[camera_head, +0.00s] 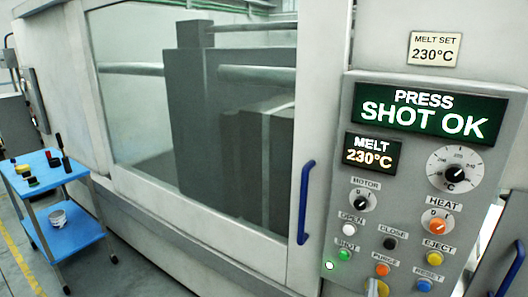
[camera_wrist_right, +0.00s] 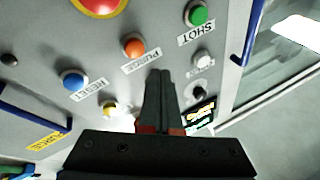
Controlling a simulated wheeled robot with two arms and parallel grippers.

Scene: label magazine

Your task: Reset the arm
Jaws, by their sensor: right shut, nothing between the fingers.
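My right gripper (camera_wrist_right: 160,75) shows in the right wrist view, its two dark fingers shut together and empty. The fingers point toward the control panel (camera_head: 340,185), which appears turned nearly upside down in that view. Around the fingertips are the orange PURGE button (camera_wrist_right: 133,46), the green SHOT button (camera_wrist_right: 197,15) and the blue RESET button (camera_wrist_right: 74,79). I cannot tell the gap between fingertips and panel. In the head view I cannot clearly make out the right gripper. My left gripper is not in view.
The panel screen (camera_head: 434,112) reads PRESS SHOT OK. A blue door handle (camera_head: 305,203) stands out left of the panel, beside the window (camera_head: 180,120). A blue cart (camera_head: 75,236) with small items stands far left. A red button (camera_wrist_right: 100,5) is at the wrist view's top.

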